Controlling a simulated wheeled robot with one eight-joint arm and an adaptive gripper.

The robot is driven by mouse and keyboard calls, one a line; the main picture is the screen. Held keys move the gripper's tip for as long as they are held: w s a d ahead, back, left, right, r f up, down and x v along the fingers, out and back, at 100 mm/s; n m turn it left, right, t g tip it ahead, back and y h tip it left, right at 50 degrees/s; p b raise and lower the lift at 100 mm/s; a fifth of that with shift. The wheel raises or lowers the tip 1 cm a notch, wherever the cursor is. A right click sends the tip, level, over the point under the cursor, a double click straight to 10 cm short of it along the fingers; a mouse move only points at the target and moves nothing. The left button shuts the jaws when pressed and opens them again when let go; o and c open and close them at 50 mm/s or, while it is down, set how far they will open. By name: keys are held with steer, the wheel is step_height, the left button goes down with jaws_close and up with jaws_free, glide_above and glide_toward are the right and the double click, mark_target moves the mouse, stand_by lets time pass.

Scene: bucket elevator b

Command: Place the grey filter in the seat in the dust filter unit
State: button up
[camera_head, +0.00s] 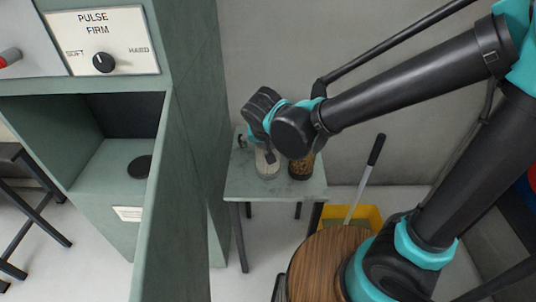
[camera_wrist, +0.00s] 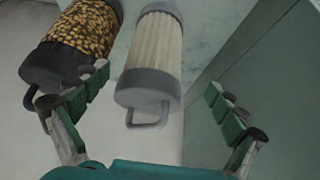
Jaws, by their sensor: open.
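The grey filter (camera_wrist: 152,50), with pale pleats, grey end caps and a wire handle, stands on a small table in the wrist view. In the head view, the grey filter (camera_head: 267,167) is partly hidden by my wrist. My gripper (camera_wrist: 156,82) is open, with its fingers spread to either side of the grey filter's near end and nothing held. In the head view, my gripper (camera_head: 256,148) is over the table. The dust filter unit (camera_head: 190,120) is the green cabinet at left. A black round spot (camera_head: 140,166), possibly the seat, lies in its open compartment.
A second filter (camera_wrist: 88,28) with brown-gold speckles and dark caps stands close left of the grey one in the wrist view. The green table (camera_head: 240,190) stands beside the cabinet's side wall. A yellow bin (camera_head: 373,214) with a long-handled tool is at right.

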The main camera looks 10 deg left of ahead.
steer(key=shift+x, duration=1.6)
steer(key=shift+d+x, duration=0.2)
steer(key=shift+x, duration=0.75)
steer(key=shift+d+x, duration=0.15)
steer(key=shift+x, duration=1.6)
steer(key=shift+r, duration=0.1)
steer(key=shift+c, duration=0.2)
steer(key=c, duration=1.7)
steer(key=shift+r, duration=0.1)
steer(key=shift+c, duration=0.2)
